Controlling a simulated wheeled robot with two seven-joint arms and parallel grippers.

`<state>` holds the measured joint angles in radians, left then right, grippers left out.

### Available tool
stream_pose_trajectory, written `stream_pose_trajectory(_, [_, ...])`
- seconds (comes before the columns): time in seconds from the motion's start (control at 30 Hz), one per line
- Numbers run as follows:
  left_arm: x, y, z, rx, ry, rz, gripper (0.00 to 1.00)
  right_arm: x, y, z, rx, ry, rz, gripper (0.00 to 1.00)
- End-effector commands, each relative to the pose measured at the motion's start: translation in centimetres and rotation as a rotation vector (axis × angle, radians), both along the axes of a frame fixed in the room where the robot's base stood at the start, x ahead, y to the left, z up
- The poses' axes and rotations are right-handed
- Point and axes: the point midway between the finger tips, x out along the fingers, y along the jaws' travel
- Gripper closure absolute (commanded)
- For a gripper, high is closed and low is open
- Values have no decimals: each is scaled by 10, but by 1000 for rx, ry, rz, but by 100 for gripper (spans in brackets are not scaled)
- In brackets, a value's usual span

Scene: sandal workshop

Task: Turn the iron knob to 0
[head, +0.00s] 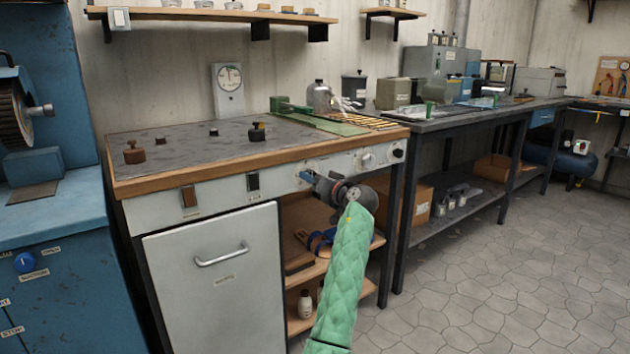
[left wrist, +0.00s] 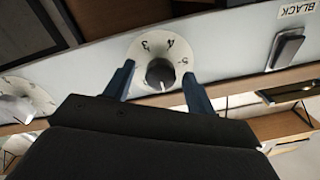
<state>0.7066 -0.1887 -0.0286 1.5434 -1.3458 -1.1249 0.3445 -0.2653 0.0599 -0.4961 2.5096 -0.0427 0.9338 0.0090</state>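A dark round knob with a pale face (left wrist: 160,74) sits on a white dial marked 3, 4 and 5 in the left wrist view. Its pointer is not clear, and no name label shows beside it. My left gripper (left wrist: 157,82) has its two blue fingers spread on either side of this knob, with gaps between. In the head view my left gripper (head: 310,178) is at the workbench front panel (head: 222,200) and mostly hides this knob. A second dial knob (left wrist: 15,108) shows at the left of the wrist view. My right gripper is not in view.
In the head view, a pale knob (head: 367,160) and a black knob (head: 398,153) are further right. Open shelves (head: 300,240) lie below the panel. The floor (head: 480,270) is clear.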

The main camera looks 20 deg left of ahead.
Motion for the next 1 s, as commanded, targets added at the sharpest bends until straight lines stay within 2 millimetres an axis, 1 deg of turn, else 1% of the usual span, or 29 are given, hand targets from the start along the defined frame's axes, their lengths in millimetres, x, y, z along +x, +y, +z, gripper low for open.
stream_pose_trajectory(0.17, [0,0,1,1,-1,0,44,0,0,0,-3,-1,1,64])
stream_pose_trajectory(0.33, [-4,-7,2,0,-1,-1,44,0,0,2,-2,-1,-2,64])
stream_pose_trajectory(0.47, [-12,-18,1,-1,-1,-2,44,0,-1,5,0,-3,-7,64])
stream_pose_trajectory(0.7, [-34,-48,0,-1,1,-2,44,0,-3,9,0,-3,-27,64])
stream_pose_trajectory(0.8, [-41,-58,0,1,-1,0,44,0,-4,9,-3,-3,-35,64])
stream_pose_trajectory(1.0, [-46,-64,-1,0,0,0,44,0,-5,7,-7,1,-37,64])
